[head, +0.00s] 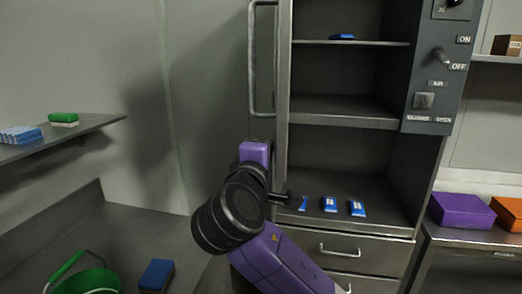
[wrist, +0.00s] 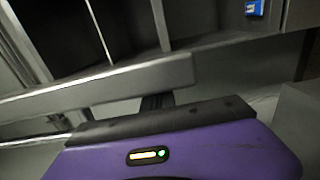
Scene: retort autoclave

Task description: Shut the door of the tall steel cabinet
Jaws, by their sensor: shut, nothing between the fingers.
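The tall steel cabinet (head: 345,112) stands open at centre right in the head view, its shelves showing. Its door (head: 284,75) is swung out at the cabinet's left side and seen nearly edge-on, with a long bar handle (head: 252,62) on its left. My gripper (head: 288,198) is shut and empty, low by the door, pointing right toward the bottom shelf. My arm hides the door's lower part. In the wrist view my dark fingers (wrist: 157,103) are close to a grey metal edge; I cannot tell whether they touch it.
Small blue packets (head: 330,205) lie on the cabinet's bottom shelf and a blue item (head: 342,37) higher up. Drawers (head: 345,248) sit below. A control panel (head: 432,75) is at right. A side table with a purple box (head: 460,211) stands right; a wall shelf (head: 75,138) is left.

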